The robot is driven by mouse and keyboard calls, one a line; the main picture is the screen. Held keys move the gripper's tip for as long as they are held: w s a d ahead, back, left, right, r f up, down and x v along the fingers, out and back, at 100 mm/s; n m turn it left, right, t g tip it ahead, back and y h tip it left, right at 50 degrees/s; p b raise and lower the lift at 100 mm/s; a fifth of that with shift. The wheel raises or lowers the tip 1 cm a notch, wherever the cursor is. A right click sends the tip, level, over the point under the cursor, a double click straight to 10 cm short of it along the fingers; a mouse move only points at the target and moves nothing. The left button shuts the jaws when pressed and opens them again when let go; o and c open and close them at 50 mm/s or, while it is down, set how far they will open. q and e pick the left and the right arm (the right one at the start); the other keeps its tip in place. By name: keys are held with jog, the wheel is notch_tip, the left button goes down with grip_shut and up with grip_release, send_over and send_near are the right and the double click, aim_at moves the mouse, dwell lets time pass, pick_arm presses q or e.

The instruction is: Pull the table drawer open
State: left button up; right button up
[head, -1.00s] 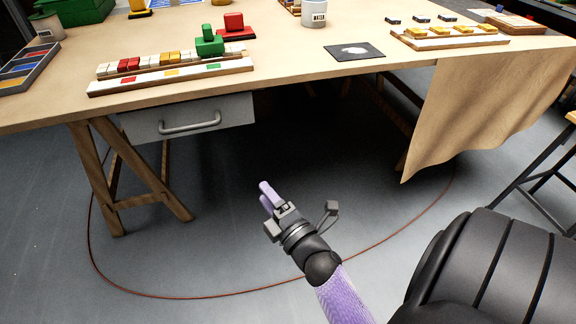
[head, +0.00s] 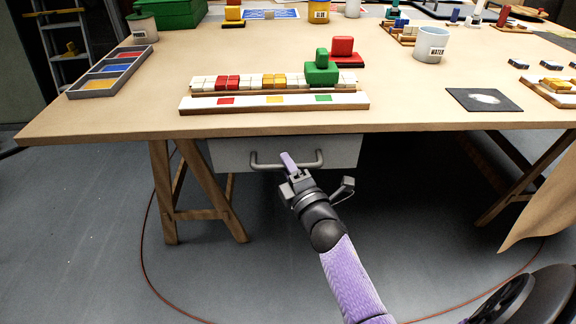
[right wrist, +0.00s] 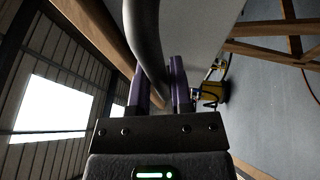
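The table drawer (head: 232,155) is a light grey front under the near edge of the wooden table; it looks shut. Its grey bar handle (head: 263,166) runs across the front. My right gripper (head: 288,160) is at the middle of the handle, its purple fingers pointing up at the drawer and covering part of the bar. In the right wrist view the fingers (right wrist: 160,85) stand apart, with the curved handle (right wrist: 145,40) reaching in between them. I see no clear grip on the bar. My left gripper is not in view.
The wooden table (head: 420,118) carries a block rack (head: 275,103), a divided tray (head: 112,72), a dark square panel (head: 484,99) and a white cup (head: 430,44). Trestle legs (head: 205,190) stand left of the drawer. Floor in front is clear apart from a thin reddish cable.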

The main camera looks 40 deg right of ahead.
grip_shut()
dwell(1.1)
